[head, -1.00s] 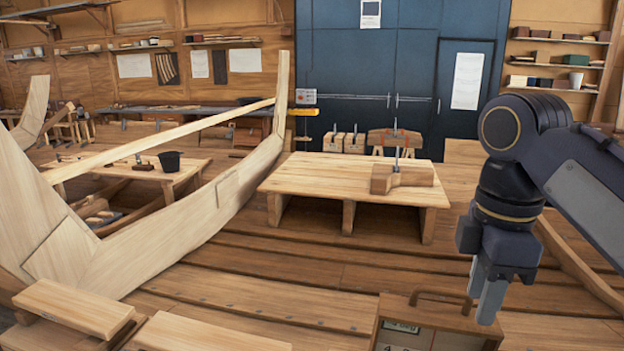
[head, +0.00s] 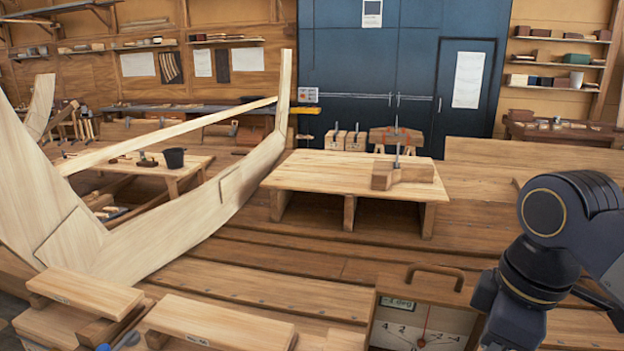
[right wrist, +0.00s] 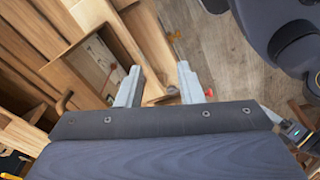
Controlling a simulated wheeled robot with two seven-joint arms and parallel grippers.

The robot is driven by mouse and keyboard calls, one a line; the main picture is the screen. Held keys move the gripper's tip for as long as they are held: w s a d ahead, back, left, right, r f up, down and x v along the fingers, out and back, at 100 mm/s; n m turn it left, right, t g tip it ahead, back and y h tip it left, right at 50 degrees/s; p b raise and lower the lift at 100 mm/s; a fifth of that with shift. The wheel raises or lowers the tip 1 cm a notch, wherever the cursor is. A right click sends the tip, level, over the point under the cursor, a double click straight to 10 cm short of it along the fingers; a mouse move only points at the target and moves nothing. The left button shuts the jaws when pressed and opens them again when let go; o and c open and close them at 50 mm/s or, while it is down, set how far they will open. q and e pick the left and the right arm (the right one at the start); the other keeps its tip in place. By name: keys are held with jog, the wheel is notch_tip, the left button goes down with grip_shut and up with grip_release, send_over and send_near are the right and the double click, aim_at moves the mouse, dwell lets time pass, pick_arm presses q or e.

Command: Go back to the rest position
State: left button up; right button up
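My right arm (head: 550,250) is at the lower right of the head view, bent downward, with its fingers cut off by the bottom edge. In the right wrist view my right gripper (right wrist: 160,67) has its two grey fingers apart, with nothing held between them. Wooden structure and floor show beyond the fingers. My left arm and left gripper are not in the head view.
A wooden box with a dial gauge (head: 425,325) stands close to the left of my right arm. Plank-topped blocks (head: 220,322) lie at the front left. A low wooden table (head: 345,178) bears a clamped block (head: 402,175). A curved plank hull (head: 190,225) is left.

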jog(key=s+f+m+t+y, duration=0.1)
jog(key=s+f+m, duration=0.2)
jog(key=f, duration=0.3)
jog(key=s+a+f+m+t+y+b, duration=0.1)
jog(key=s+f+m, duration=0.1)
jog(key=f+m, duration=0.3)
jog(key=s+f+m+t+y+b, duration=0.1)
jog(key=s+f+m+t, duration=0.1)
jog(key=f, duration=0.7)
jog(key=s+m, duration=0.1)
jog(key=m, duration=0.1)
jog(key=shift+s+a+f+m, duration=0.15)
jog(key=shift+s+a+m, duration=0.15)
jog(key=shift+m, duration=0.1)
dwell(0.9)
